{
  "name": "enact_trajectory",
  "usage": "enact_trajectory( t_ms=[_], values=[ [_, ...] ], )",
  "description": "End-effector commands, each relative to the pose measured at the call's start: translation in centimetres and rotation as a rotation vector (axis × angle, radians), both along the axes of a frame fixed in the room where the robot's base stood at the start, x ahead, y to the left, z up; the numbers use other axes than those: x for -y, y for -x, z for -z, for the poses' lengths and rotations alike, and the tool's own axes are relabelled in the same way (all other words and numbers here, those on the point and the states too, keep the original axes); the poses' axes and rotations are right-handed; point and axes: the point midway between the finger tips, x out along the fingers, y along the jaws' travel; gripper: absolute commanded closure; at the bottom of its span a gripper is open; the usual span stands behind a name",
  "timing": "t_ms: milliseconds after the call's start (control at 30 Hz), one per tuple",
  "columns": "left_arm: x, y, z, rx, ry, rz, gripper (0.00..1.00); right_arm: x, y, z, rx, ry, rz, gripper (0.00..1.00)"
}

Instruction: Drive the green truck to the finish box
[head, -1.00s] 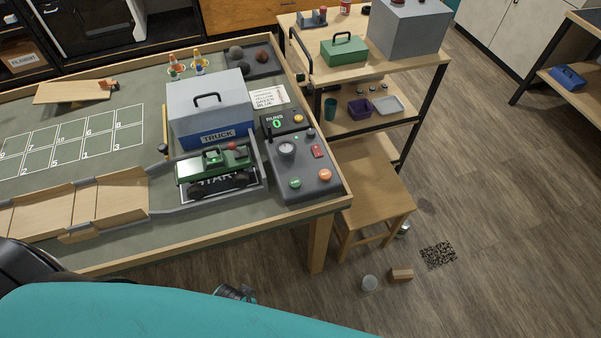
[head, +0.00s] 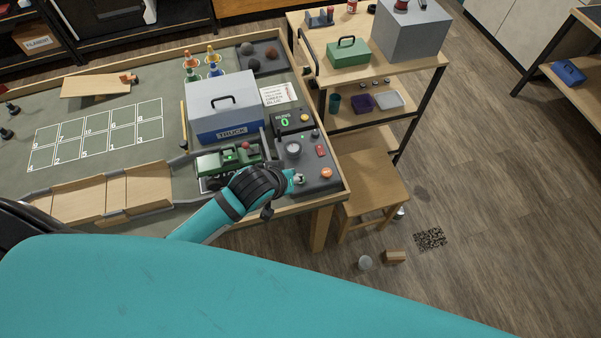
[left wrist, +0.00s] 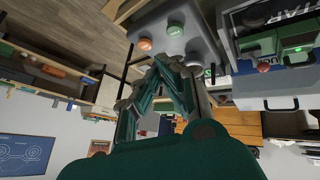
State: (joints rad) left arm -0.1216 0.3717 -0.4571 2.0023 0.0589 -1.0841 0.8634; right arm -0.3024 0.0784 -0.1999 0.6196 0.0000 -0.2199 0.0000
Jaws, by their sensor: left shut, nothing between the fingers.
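The green truck (head: 215,164) stands on the start pad at the right end of the track, partly hidden by my left arm in the head view. It also shows upside down in the left wrist view (left wrist: 262,46). The grey control box (head: 322,152) is right of it, with an orange button (head: 326,173) and a red switch (head: 320,150). My left gripper (head: 297,180) is shut and empty at the green button's place on the box. In the left wrist view the green button (left wrist: 176,28) shows beyond the fingers; contact cannot be told. My right gripper is out of view.
Wooden track sections (head: 80,200) run left from the truck. A grey TRUCK toolbox (head: 222,100) stands behind it. A counter (head: 285,121) reads RUNS 0. A numbered grid (head: 95,134) lies on the mat. A wooden stool (head: 362,180) stands right of the table.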

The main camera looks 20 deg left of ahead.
Motion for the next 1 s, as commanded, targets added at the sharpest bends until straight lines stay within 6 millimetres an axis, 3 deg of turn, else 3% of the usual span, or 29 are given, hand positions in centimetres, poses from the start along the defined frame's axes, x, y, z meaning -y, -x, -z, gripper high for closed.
enact_trajectory(
  t_ms=[33, 100, 300, 767, 1000],
  values=[
    [-0.2, -2.1, 0.0, 0.027, 0.032, -0.036, 1.00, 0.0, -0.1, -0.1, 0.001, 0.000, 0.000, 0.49],
    [-0.3, -4.1, 0.3, 0.050, 0.089, -0.089, 1.00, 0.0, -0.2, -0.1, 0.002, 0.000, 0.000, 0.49],
    [-1.0, -7.4, 0.7, 0.082, 0.191, -0.182, 1.00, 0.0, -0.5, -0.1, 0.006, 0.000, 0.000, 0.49],
    [-1.2, -7.8, 0.9, 0.085, 0.213, -0.200, 1.00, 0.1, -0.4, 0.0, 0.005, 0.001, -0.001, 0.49],
    [-1.2, -7.8, 2.3, 0.085, 0.211, -0.198, 1.00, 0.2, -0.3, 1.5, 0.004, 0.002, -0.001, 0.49]
  ],
)
